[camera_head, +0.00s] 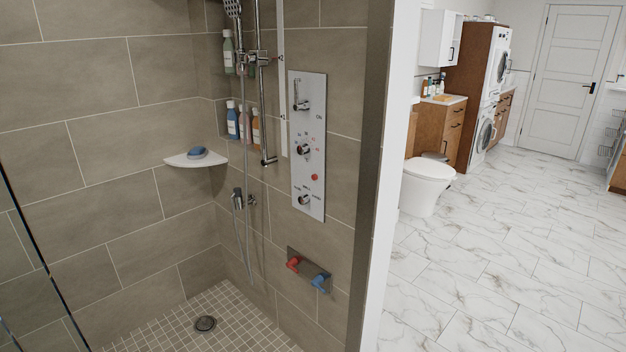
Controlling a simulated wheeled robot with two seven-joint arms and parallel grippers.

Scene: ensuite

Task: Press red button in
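A small red button (314,177) sits on the grey metal shower control panel (311,120) on the tiled shower wall. It is at the panel's right side, between the middle knob (304,149) and the lower knob (305,199). A lever handle (300,97) is at the panel's top. I cannot tell from this view how far the button stands out. Neither of my grippers is in view.
Below the panel, a plate holds a red handle (293,264) and a blue handle (320,280). A shower rail (262,90) with a hose hangs left of the panel. A corner shelf (190,160) holds blue soap. A wall end (368,180) borders the shower; marble floor (500,250) lies open right.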

